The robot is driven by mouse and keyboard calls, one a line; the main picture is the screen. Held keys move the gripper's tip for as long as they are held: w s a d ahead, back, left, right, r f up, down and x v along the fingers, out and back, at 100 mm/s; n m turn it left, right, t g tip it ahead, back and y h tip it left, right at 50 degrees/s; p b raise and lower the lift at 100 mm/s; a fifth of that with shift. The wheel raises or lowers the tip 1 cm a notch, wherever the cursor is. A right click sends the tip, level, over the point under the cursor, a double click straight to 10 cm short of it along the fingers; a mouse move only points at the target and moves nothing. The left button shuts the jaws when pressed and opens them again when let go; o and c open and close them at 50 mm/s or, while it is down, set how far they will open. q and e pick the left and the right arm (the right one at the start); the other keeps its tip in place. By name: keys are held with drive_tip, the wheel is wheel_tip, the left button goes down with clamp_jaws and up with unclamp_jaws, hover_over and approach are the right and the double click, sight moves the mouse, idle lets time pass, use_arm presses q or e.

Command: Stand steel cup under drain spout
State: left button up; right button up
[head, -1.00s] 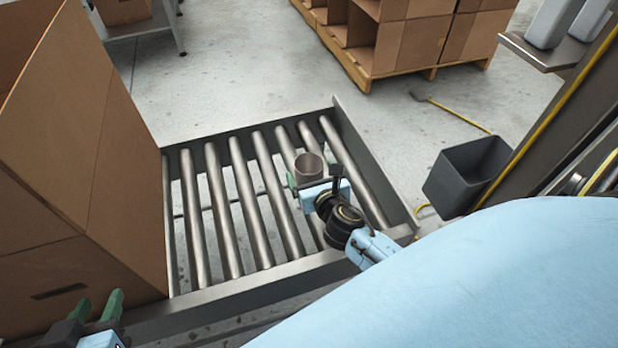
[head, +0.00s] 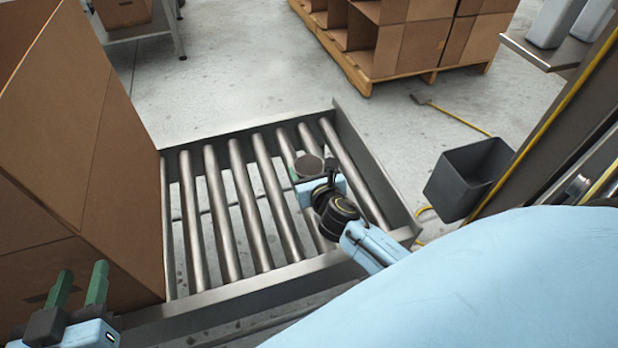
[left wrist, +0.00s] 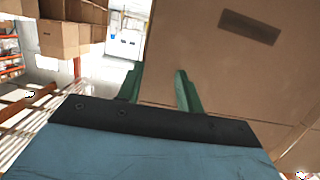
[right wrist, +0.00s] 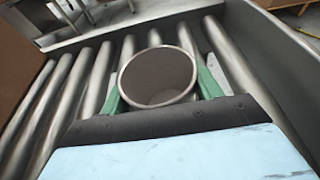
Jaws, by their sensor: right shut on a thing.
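The steel cup (head: 309,165) is above the roller conveyor in the head view, mostly hidden behind my right gripper (head: 306,176). In the right wrist view the cup (right wrist: 158,78) sits between both green fingers of my right gripper (right wrist: 160,88), with its open mouth towards the camera. My right gripper is shut on it. My left gripper (head: 80,287) is at the lower left by the big cardboard box; its green fingers are apart with nothing between them, as the left wrist view (left wrist: 158,88) also shows. I cannot make out a drain spout in any view.
The roller conveyor (head: 222,285) has bare rollers and raised side rails. A big cardboard box (head: 110,190) stands on its left. A dark grey bin (head: 462,180) is at the right. A loaded pallet (head: 400,75) stands at the back, with open floor before it.

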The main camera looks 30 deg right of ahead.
drive_tip(key=shift+c, duration=1)
drive_tip(key=shift+r, duration=0.1)
